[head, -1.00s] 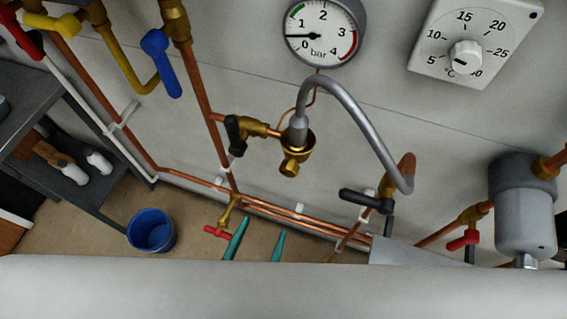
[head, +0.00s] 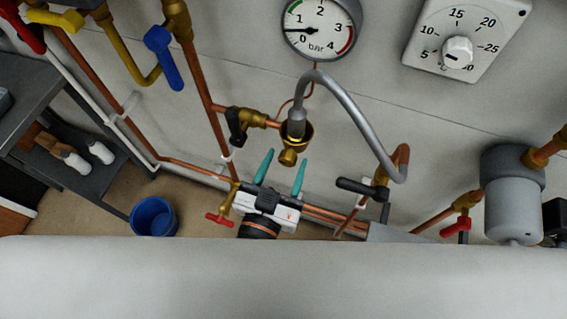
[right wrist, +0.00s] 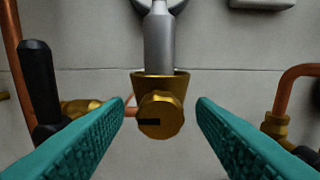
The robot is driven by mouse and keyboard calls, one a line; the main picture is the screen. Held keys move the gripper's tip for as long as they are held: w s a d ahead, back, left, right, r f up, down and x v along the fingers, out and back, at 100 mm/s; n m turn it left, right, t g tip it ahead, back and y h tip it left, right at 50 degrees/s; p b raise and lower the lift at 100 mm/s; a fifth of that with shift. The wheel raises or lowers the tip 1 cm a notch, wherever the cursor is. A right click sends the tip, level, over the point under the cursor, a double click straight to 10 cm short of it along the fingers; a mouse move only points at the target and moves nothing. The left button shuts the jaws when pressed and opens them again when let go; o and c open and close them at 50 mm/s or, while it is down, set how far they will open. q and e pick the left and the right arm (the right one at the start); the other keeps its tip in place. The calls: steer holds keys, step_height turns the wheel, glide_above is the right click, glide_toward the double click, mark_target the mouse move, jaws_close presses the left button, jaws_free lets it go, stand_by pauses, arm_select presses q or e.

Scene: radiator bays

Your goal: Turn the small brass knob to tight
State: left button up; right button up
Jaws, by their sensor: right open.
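The small brass knob (head: 288,158) sits on the underside of a brass cup-shaped fitting (head: 296,136) at the lower end of a grey braided hose. In the right wrist view the knob (right wrist: 160,115) is faceted, with a dark mark on its left half. My right gripper (head: 284,160) is open, its two teal fingers pointing up toward the knob. In the right wrist view the fingers (right wrist: 161,103) stand one on each side of the knob, with a clear gap to both. Nothing is between them in their grip. My left gripper is not in view.
A black-handled valve (head: 236,126) is just left of the knob, and another black lever (head: 362,188) is at right. The braided hose (head: 350,112) arches above. A blue bucket (head: 153,217) stands on the floor.

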steer(key=shift+c, duration=0.2)
steer(key=c, duration=0.9)
steer(key=shift+m, duration=0.3)
steer(key=shift+s+m+p, duration=0.1)
steer(key=shift+m+p, duration=0.5)
steer(key=shift+m, duration=0.3)
steer(key=shift+f+m+p, duration=0.1)
steer(key=shift+m+p, duration=0.25)
steer(key=shift+m, duration=1.85)
